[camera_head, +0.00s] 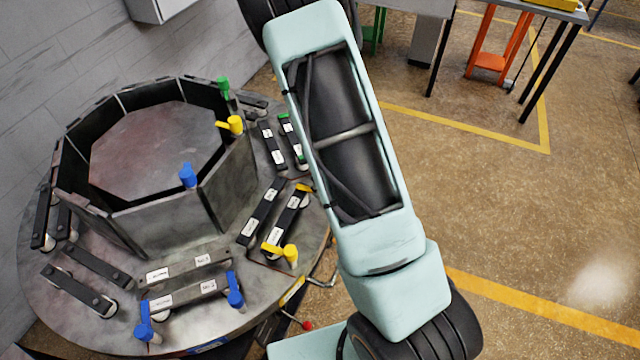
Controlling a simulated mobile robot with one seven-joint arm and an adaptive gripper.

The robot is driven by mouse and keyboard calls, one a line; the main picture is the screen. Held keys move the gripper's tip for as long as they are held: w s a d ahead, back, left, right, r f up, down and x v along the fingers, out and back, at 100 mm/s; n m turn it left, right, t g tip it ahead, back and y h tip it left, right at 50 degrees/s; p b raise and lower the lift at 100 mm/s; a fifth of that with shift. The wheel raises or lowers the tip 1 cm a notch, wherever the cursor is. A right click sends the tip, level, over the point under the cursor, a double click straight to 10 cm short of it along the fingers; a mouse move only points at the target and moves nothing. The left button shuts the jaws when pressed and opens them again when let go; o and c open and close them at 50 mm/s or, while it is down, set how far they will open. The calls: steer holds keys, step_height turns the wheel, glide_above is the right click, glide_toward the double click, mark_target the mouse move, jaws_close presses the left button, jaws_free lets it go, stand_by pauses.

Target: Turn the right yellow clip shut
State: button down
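A yellow clip (289,253) stands at the near end of a dark bar at the right front of the round furnace plate. Its flat arm points left across the bar's end. Another yellow clip (235,124) is at the upper right edge of the octagonal chamber wall, its arm pointing left. A small yellow piece (303,188) shows at the far end of the same dark bar, partly hidden by my arm. I cannot tell from this view which clip is shut. My gripper is out of view; only pale green links of my arm show, right of the plate.
The round metal plate (60,318) carries the octagonal chamber (170,230), blue clips (235,290), a green clip (223,87) and several dark bars (78,290). A grey wall is behind left. Tables and an orange stand (490,62) are far right. Floor at right is clear.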

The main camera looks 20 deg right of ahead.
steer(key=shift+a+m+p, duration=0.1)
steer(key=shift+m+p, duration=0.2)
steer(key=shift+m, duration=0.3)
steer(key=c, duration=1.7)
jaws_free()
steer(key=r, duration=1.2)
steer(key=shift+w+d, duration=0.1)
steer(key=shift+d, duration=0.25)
